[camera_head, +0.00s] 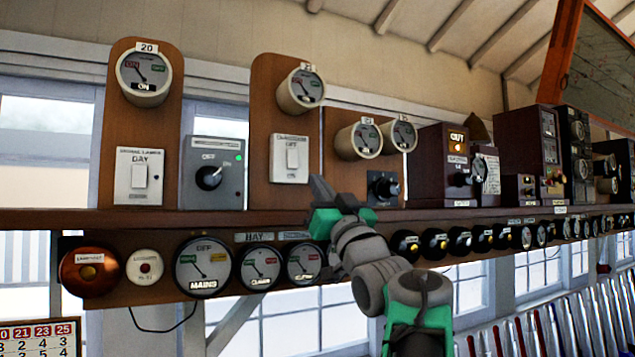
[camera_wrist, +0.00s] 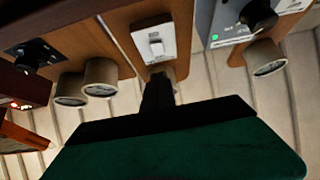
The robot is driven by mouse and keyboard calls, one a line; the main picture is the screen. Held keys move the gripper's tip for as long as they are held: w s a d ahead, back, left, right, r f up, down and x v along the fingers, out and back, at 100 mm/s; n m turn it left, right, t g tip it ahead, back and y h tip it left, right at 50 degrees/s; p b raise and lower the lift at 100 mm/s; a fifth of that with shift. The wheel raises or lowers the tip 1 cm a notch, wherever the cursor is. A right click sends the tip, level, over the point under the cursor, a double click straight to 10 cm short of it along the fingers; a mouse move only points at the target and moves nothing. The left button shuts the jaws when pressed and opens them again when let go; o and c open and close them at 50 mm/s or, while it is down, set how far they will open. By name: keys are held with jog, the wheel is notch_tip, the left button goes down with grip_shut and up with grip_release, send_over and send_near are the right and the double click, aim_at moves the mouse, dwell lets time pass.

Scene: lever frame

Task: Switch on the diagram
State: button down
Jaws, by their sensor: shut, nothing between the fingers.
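A white rocker switch (camera_head: 292,152) on a pale plate is fixed to a brown board in the head view; its small lettering is not clear enough to read surely. The same kind of white switch (camera_wrist: 156,46) shows upside down at the top middle of the wrist view. My gripper (camera_head: 318,186) is shut and empty, just below and right of this switch in the head view. In the wrist view its dark fingers (camera_wrist: 158,92) point at the plate's lower edge; whether they touch it cannot be told. A framed diagram board (camera_head: 607,65) hangs at the upper right.
A grey box with a black knob and green light (camera_head: 211,172) and another white switch (camera_head: 140,178) stand to the left. A black knob (camera_head: 382,187) is close right of my gripper. The shelf edge (camera_head: 150,218) and dials (camera_head: 203,267) lie below.

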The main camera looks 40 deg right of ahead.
aim_at(293, 162)
jog(key=w+r+p, duration=0.1)
jog(key=w, duration=0.1)
jog(key=w+d+r+p, duration=0.1)
jog(key=w+p, duration=0.1)
jog(key=w, duration=0.1)
jog(key=w+d+r+p, duration=0.1)
jog(key=w, duration=0.2)
jog(key=shift+w+d+r+p, duration=0.2)
jog(key=shift+r+p, duration=0.1)
jog(key=shift+r, duration=0.1)
jog(key=shift+w+f, duration=0.1)
jog(key=shift+w, duration=0.1)
jog(key=shift+d, duration=0.1)
